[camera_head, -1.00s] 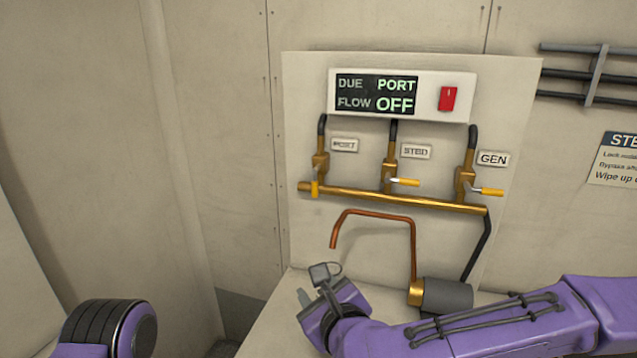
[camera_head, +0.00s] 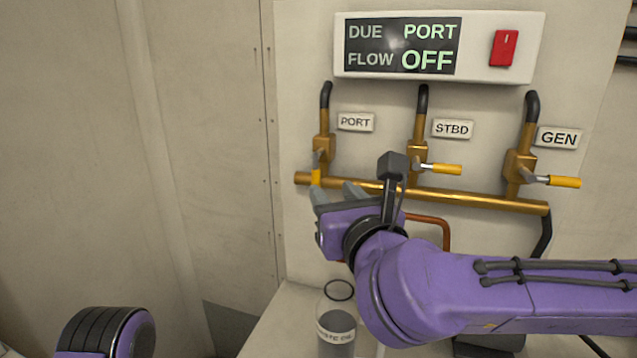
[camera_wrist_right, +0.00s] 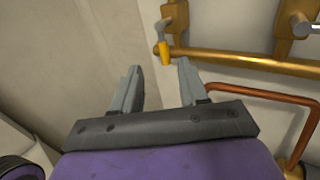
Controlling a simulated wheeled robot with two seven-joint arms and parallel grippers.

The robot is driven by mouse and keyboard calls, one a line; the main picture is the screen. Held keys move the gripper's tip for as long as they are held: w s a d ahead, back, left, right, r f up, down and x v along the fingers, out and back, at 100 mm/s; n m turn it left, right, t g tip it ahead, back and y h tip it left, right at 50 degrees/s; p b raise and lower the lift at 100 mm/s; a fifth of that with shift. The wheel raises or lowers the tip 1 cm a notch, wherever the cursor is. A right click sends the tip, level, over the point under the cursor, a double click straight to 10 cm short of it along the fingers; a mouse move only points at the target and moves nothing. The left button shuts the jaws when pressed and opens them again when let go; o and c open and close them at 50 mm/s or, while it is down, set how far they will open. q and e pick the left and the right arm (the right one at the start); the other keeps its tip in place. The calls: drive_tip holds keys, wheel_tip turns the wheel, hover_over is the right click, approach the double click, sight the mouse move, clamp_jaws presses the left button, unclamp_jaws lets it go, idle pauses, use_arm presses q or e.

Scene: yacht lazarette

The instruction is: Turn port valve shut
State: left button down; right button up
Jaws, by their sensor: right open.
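The port valve (camera_head: 323,147) is a brass valve under the PORT label (camera_head: 356,122). Its yellow lever (camera_head: 316,174) hangs straight down, in line with its pipe. The lever also shows in the right wrist view (camera_wrist_right: 164,53), just beyond my fingertips. My right gripper (camera_head: 336,192) is open and empty, with its fingers just below the lever and around nothing; whether a fingertip touches it cannot be told. The display (camera_head: 403,46) reads DUE PORT, FLOW OFF. My left gripper is not in view; only part of my left arm shows.
The STBD valve (camera_head: 417,150) and GEN valve (camera_head: 519,165) have levers pointing right. A brass manifold pipe (camera_head: 480,199) runs below the valves. A red switch (camera_head: 504,48) sits beside the display. A labelled clear bottle (camera_head: 337,328) stands below my right wrist.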

sight(318, 171)
drive_tip(key=p+x, duration=0.1)
drive_tip(key=x, duration=0.2)
drive_tip(key=p+x, duration=0.1)
drive_tip(key=x, duration=0.2)
drive_tip(key=p+x, duration=0.1)
drive_tip(key=x, duration=0.2)
drive_tip(key=shift+w+d, duration=0.2)
drive_tip(key=shift+w, duration=0.1)
drive_tip(key=shift+w+a, duration=0.15)
drive_tip(key=shift+w, duration=0.25)
drive_tip(key=shift+s, duration=0.1)
clamp_jaws()
